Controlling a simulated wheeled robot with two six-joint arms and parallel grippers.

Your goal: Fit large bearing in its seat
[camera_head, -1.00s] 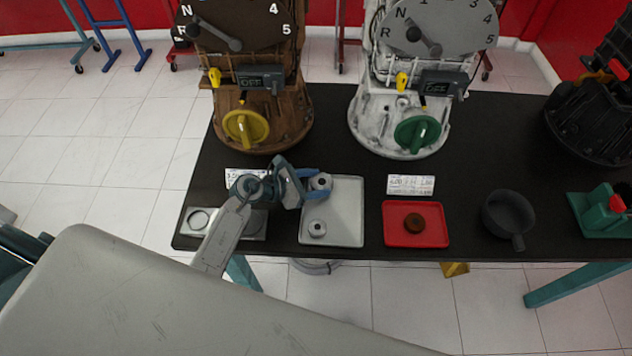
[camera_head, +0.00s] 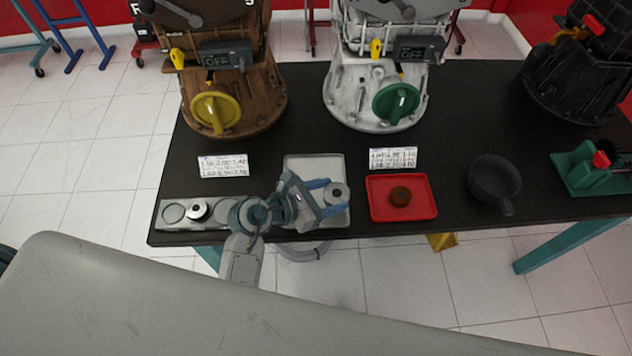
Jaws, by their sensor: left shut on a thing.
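My left gripper (camera_head: 322,194) is shut on a grey ring-shaped bearing (camera_head: 337,193) with a dark hole. It holds the bearing over the right side of the grey tray (camera_head: 316,164). I cannot tell for sure whether it is the large bearing. The grey seat block (camera_head: 160,225) lies left of the gripper at the table's front edge. Its left round recess (camera_head: 173,213) looks empty. A bright ring with a dark centre (camera_head: 198,210) sits in the recess beside it. My arm hides the block's right part and the tray's lower left. My right gripper is out of view.
A red tray (camera_head: 425,212) with a brown round part (camera_head: 400,196) is right of the grey tray. Further right are a dark pan (camera_head: 494,178) and a green fixture (camera_head: 580,176). Brown (camera_head: 245,110) and white (camera_head: 350,105) engine housings stand behind, with paper labels (camera_head: 222,165) in front.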

